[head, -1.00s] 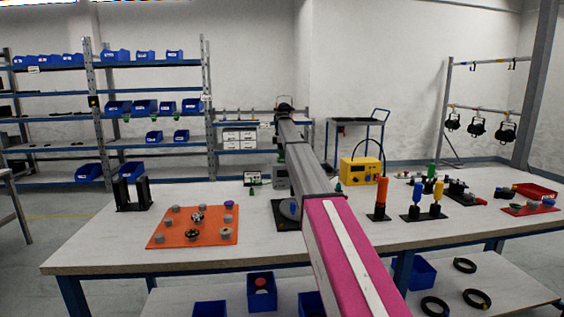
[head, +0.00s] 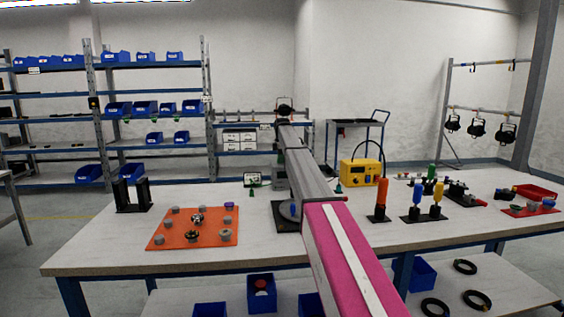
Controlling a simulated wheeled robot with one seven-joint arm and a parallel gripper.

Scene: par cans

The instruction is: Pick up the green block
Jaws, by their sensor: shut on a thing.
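My arm reaches forward from the lower right over the bench, and its forearm hides much of its far end. My gripper (head: 281,153) shows only as a small dark shape beside the left edge of the arm, above the back of the bench. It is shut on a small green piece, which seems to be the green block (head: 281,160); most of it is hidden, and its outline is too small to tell.
The bench (head: 110,235) bears an orange mat (head: 170,240) with several small parts, a black stand (head: 132,196), a yellow power supply (head: 361,172), an orange cylinder (head: 381,198) and blue and yellow cylinders on stands at right. A red tray (head: 537,191) lies far right.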

